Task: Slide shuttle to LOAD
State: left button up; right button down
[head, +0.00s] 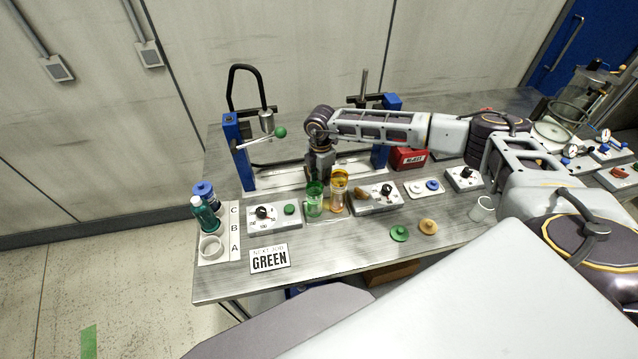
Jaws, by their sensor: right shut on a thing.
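My right gripper (320,178) reaches in from the right and points down between the two blue posts, behind a green vessel (314,199) and an amber vessel (338,190). It is shut on what appears to be the shuttle on the pale rail (275,182). The gripper and vessels hide most of the shuttle, and its grip is too small to make out. No LOAD marking is readable. My left gripper is not in view.
A left post (238,150) carries a green-knobbed lever (280,132). Control boxes stand along the front, one with a black knob (262,212). A rack with bottles (205,215) and a GREEN card (269,258) are at left. The front right holds loose discs (428,226) and a white cup (482,209).

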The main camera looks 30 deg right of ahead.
jog(key=shift+r, duration=0.1)
jog(key=shift+w, duration=0.1)
jog(key=c, duration=1.5)
grip_release()
jog(key=shift+r, duration=0.1)
notch_tip(320, 180, up, 12)
jog(key=shift+f, duration=0.15)
